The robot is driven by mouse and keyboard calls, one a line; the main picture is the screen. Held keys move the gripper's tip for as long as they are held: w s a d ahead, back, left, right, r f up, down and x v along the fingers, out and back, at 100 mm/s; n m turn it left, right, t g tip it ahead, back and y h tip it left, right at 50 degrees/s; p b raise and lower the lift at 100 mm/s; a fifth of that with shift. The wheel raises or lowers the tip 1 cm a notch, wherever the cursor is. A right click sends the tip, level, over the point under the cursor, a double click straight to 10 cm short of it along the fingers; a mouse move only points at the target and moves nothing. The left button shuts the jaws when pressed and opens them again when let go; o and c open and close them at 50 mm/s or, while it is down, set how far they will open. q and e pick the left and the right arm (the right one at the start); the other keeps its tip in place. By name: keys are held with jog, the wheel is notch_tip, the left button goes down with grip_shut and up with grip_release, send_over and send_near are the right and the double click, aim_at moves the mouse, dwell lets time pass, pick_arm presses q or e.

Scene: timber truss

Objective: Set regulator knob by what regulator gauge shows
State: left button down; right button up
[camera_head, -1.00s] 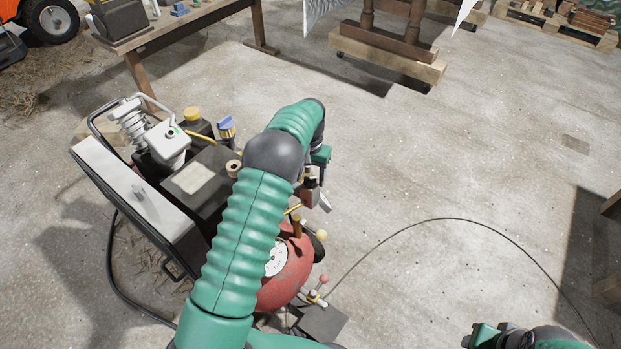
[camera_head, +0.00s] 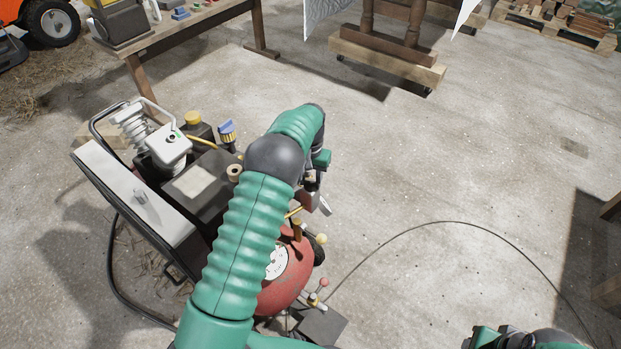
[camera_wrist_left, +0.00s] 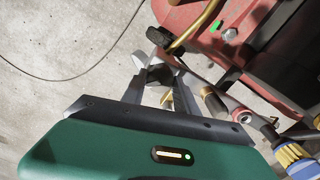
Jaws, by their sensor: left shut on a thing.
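My left gripper (camera_head: 322,203) is at the right side of the compressor, beyond my arm. In the left wrist view its two fingers (camera_wrist_left: 158,88) are closed around a small grey and dark part (camera_wrist_left: 157,72), which looks like the regulator knob; the fingers partly hide it. A round white dial (camera_head: 276,262) sits on the red tank (camera_head: 292,283), partly covered by my left arm. Its reading is too small to tell, and I cannot tell whether it is the regulator gauge. My right gripper (camera_head: 482,338) is at the bottom right edge, its fingers not visible.
The compressor's grey panel (camera_head: 135,195) and black hose are at the left. A blue-capped fitting (camera_head: 227,131) stands behind my arm. A small red-tipped lever (camera_head: 323,283) is below the gripper. A thin cable (camera_head: 440,221) curves across the otherwise clear floor at right.

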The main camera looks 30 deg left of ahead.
pick_arm(q)
jog(key=n+p, duration=0.4)
jog(key=p, duration=0.1)
jog(key=shift+r, duration=0.3)
jog(key=n+p, duration=0.2)
jog(key=shift+a+f+n, duration=0.1)
jog(key=shift+f+n, duration=0.05)
jog(key=shift+n, duration=0.25)
jog(key=shift+f+n+p, duration=0.1)
jog(key=shift+n+p, duration=0.45)
jog(key=shift+n, duration=0.55)
jog(key=c, duration=0.9)
grip_release()
jog(key=shift+c, duration=0.2)
